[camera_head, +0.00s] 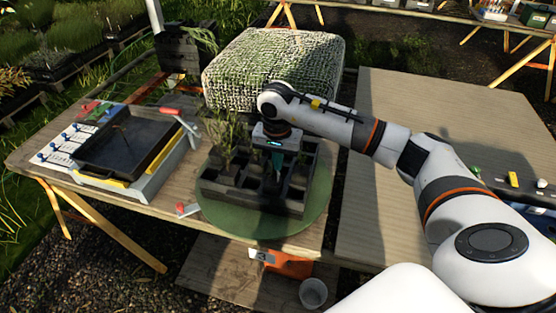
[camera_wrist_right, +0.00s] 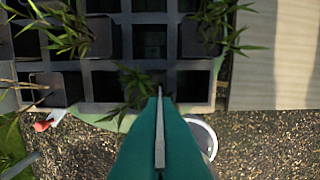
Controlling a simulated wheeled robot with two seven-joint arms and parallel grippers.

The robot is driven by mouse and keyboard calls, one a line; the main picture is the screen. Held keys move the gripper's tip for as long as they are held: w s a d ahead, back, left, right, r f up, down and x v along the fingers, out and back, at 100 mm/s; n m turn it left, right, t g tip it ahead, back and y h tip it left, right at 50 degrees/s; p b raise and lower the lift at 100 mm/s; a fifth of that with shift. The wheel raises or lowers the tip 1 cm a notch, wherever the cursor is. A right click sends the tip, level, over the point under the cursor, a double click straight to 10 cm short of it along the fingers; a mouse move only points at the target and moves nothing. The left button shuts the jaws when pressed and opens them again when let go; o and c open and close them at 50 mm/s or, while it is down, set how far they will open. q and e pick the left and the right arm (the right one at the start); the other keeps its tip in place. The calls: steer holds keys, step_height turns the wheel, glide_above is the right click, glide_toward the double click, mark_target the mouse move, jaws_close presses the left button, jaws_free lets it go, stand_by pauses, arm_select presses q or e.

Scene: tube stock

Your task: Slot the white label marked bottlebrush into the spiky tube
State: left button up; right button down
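The black tray of square tubes (camera_head: 250,197) sits on a round green turntable (camera_head: 232,222). Several tubes hold narrow-leaved plants (camera_head: 226,140); the wrist view shows them at upper left (camera_wrist_right: 68,35), upper right (camera_wrist_right: 214,20) and near the fingertips (camera_wrist_right: 136,86). I cannot tell which one is the spiky tube. My right gripper (camera_head: 276,178) points down over the tray's right part. Its teal fingers (camera_wrist_right: 160,110) are together around a thin pale strip (camera_wrist_right: 160,135), apparently the white label seen edge-on; its writing does not show. My left gripper is out of view.
A dark tray on a grey stand (camera_head: 120,145) and a white panel with blue pegs (camera_head: 68,143) stand at left. A small red-and-white item (camera_head: 187,209) lies by the turntable. The right board is largely clear.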

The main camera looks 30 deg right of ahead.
steer(key=shift+f+b, duration=1.45)
steer(key=shift+f, duration=0.4)
steer(key=shift+f+b, duration=0.3)
steer(key=shift+b, duration=0.1)
steer(key=c, duration=1.6)
jaws_free()
steer(key=shift+r, duration=0.1)
steer(key=r, duration=0.4)
steer(key=r+b, duration=0.1)
steer(key=r, duration=0.7)
steer(key=shift+s+a, duration=0.25)
steer(key=shift+a, duration=0.05)
steer(key=shift+f, duration=0.1)
